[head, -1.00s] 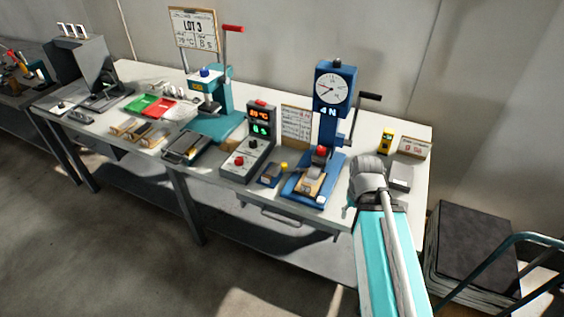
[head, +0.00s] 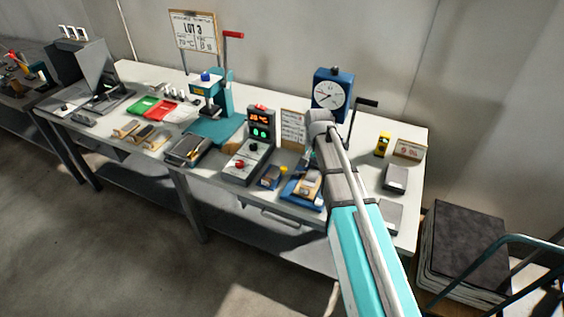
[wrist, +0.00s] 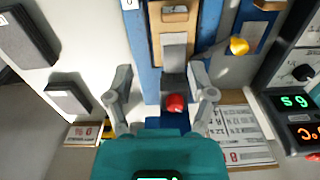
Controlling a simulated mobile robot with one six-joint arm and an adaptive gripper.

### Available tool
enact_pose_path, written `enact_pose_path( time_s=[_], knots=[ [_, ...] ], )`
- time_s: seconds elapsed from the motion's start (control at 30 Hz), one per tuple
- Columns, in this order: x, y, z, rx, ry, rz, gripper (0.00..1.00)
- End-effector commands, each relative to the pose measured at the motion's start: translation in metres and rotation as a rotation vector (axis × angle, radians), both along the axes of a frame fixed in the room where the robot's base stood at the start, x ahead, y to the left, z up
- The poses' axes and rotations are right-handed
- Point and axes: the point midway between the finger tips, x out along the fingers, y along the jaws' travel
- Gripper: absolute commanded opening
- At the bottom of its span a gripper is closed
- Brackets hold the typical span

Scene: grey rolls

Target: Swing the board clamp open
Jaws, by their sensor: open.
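The blue test stand (head: 332,92) with a round dial stands on the bench in the head view. A tan board (head: 309,182) lies on its base; it also shows at the top of the wrist view (wrist: 174,12). A grey clamp piece (wrist: 174,52) reaches onto the board, with a darker block and a red knob (wrist: 176,103) behind it. My gripper (wrist: 161,72) is open and empty, its fingers on either side of the clamp area. I cannot tell whether either finger touches it. In the head view my arm hides the red knob and most of the clamp.
A controller with lit digits (head: 250,148) and a small blue unit with a yellow knob (head: 271,177) stand left of the stand. A black crank handle (head: 366,103) sticks out right. A grey box (head: 396,177) and yellow device (head: 382,144) stand farther right, with bare bench between.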

Motion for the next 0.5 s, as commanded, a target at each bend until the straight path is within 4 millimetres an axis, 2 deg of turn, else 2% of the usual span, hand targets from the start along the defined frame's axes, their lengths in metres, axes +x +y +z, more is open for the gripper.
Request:
enact_pose_path(
  time_s=[0.03,0.2,0.33,0.5],
  knots=[
    [0.027,0.021,0.012,0.0,0.0,-0.03,0.71],
    [0.067,0.071,0.025,0.0,0.0,-0.142,0.71],
    [0.083,0.095,0.031,0.0,0.0,-0.197,0.71],
    [0.089,0.108,0.033,0.0,0.0,-0.228,0.71]
  ],
)
